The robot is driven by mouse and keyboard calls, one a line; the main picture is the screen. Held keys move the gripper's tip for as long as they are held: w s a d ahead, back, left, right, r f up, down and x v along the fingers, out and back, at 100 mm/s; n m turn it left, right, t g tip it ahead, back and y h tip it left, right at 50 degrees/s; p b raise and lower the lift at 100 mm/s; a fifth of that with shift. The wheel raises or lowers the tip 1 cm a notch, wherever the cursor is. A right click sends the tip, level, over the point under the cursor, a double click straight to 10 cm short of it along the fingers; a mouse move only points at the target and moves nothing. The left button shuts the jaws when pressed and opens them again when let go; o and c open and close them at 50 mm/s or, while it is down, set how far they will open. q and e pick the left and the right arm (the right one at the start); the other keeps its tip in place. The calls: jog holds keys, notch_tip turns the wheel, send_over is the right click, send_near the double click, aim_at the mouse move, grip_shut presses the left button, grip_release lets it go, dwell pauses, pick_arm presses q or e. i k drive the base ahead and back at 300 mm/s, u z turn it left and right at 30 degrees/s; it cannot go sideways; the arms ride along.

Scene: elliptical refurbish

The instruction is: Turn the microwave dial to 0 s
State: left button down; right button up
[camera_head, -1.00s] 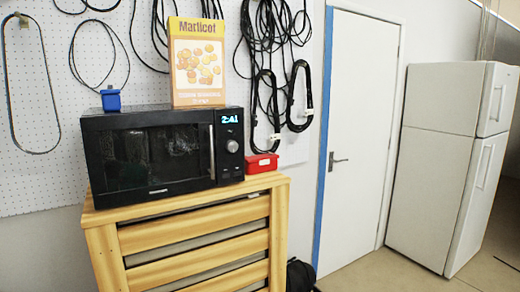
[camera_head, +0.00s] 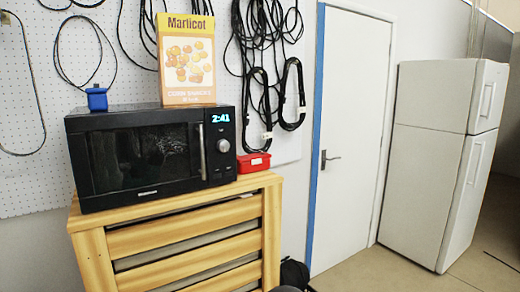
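A black microwave (camera_head: 150,152) stands on a wooden slatted cabinet (camera_head: 190,236) at the left of the head view. Its door is shut, with a vertical handle (camera_head: 202,152) at the door's right edge. The round silver dial (camera_head: 223,146) is on the front panel, to the right of the handle. The lit display (camera_head: 221,117) above it reads about 2:41. Neither of my grippers is identifiable in the view.
Cables hang on the pegboard (camera_head: 30,180). A white door (camera_head: 350,130) and white fridge (camera_head: 435,150) stand right; the floor (camera_head: 375,272) before them looks clear.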

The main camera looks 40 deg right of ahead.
aim_at(223, 145)
jog(key=z, duration=0.15)
jog(key=i, duration=1)
jog(key=u, duration=0.1)
